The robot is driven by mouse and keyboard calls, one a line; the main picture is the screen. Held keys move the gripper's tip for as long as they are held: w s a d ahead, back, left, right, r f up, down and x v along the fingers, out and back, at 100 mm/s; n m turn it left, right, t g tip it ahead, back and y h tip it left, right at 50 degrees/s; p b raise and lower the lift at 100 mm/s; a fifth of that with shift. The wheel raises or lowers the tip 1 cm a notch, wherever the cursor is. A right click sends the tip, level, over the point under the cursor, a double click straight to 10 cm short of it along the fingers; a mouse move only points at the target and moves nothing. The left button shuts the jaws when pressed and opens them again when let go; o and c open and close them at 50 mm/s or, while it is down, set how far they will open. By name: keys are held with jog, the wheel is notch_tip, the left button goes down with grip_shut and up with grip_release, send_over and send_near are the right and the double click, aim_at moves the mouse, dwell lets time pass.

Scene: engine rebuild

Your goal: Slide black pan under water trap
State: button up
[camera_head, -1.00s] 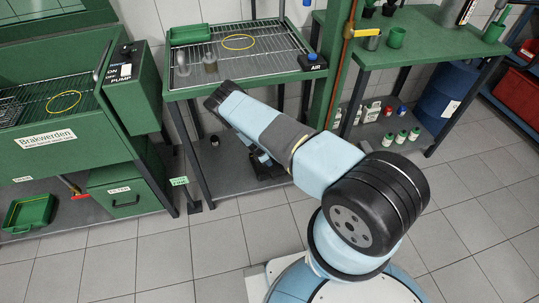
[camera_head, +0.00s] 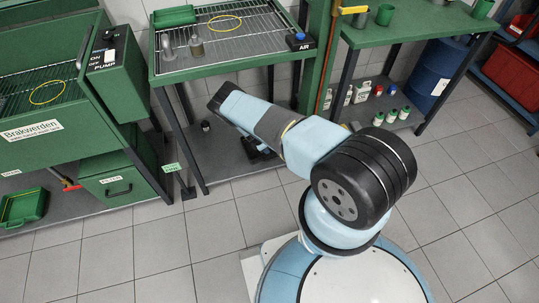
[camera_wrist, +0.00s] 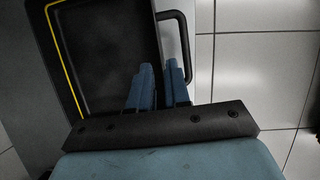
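A black pan (camera_wrist: 105,50) with a yellow line along its left rim and a black handle (camera_wrist: 187,45) on its right fills the upper left of the wrist view. My gripper (camera_wrist: 158,68) has its two blue fingers close together at the pan's right edge, near the handle's lower end. A narrow gap shows between the fingertips; I cannot tell whether they pinch anything. In the head view my gripper (camera_head: 258,147) is low by the middle stand's bottom shelf, mostly hidden by my arm. The pan is not clear there. I cannot identify the water trap with certainty.
The middle stand (camera_head: 225,72) has a wire-rack top, legs and a low grey shelf (camera_head: 225,160). A small dark object (camera_head: 205,126) stands on that shelf. A green drawer box (camera_head: 115,183) is left. Tiled floor (camera_head: 190,240) is clear in front.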

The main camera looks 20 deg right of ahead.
jog(key=shift+x, duration=3.5)
grip_shut()
